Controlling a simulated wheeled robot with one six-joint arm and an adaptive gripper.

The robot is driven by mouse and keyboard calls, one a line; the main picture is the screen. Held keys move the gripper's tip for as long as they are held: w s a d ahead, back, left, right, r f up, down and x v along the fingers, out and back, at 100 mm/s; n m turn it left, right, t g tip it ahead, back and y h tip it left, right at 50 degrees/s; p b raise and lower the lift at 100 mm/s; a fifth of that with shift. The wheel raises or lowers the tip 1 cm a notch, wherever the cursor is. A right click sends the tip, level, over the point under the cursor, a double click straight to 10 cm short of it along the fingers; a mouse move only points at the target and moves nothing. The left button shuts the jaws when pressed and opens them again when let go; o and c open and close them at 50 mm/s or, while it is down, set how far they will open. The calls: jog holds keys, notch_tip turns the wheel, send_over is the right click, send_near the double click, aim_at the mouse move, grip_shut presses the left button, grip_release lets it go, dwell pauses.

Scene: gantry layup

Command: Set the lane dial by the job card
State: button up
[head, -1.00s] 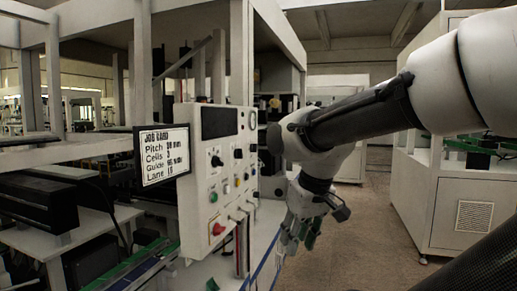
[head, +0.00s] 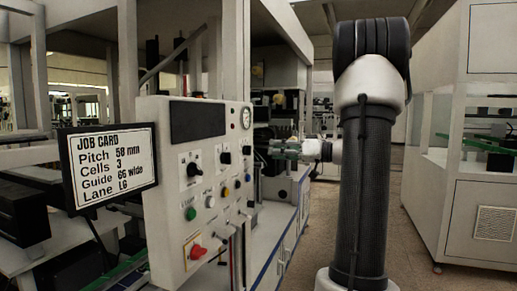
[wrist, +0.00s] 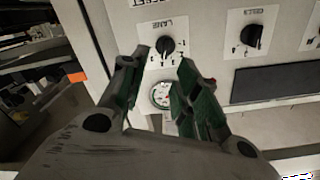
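The job card (head: 110,168) in the head view reads Pitch 58 mm, Cells 3, Guide 66 wide and Lane, seemingly L6. The lane dial (wrist: 166,44) is a black knob on a white plate, upside down in the wrist view. Its setting is too small to read. In the head view the lane dial (head: 246,151) is below the gauge. My gripper (wrist: 161,63) is open and empty, its green-lined fingertips apart, just short of the dial in the picture; I see no contact. In the head view my gripper (head: 274,149) points left at the panel.
The control panel (head: 165,215) also carries the cells dial (wrist: 251,37) beside the lane dial, a gauge (wrist: 160,95) seen between my fingers, a dark screen (head: 197,120), a red knob (head: 197,252) and a green button (head: 190,213). Floor is open at right before a white cabinet (head: 480,215).

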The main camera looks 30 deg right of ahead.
aim_at(251, 148)
jog(key=w+a+n, duration=0.1)
jog(key=w+a, duration=0.4)
jog(key=w, duration=0.1)
jog(key=shift+a+n, duration=0.15)
jog(key=shift+n, duration=0.15)
jog(key=shift+r, duration=0.1)
jog(key=shift+s, duration=0.1)
grip_shut()
